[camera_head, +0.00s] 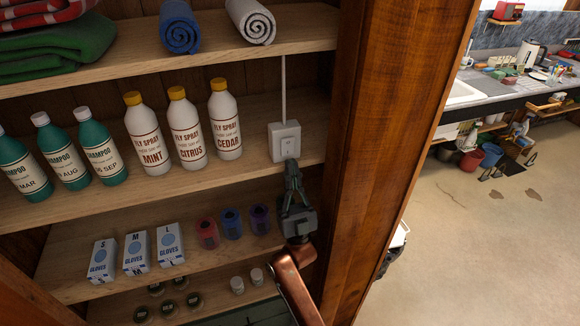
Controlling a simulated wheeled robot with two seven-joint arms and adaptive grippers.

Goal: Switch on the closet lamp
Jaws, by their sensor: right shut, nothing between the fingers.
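A white wall switch box (285,141) with a small rocker is fixed at the back of the closet, at the right end of the middle shelf. A white conduit (283,85) runs up from it. My right gripper (291,168) is shut with nothing between its fingers. Its tips point up and are just below the switch box; I cannot tell whether they touch it. The lamp itself is not in view. My left gripper is not in view.
Fly spray bottles (185,128) and green shampoo bottles (100,146) stand left of the switch. Glove boxes (134,252) and small coloured containers (231,223) stand on the shelf below. The wooden closet side (385,130) is close on the right.

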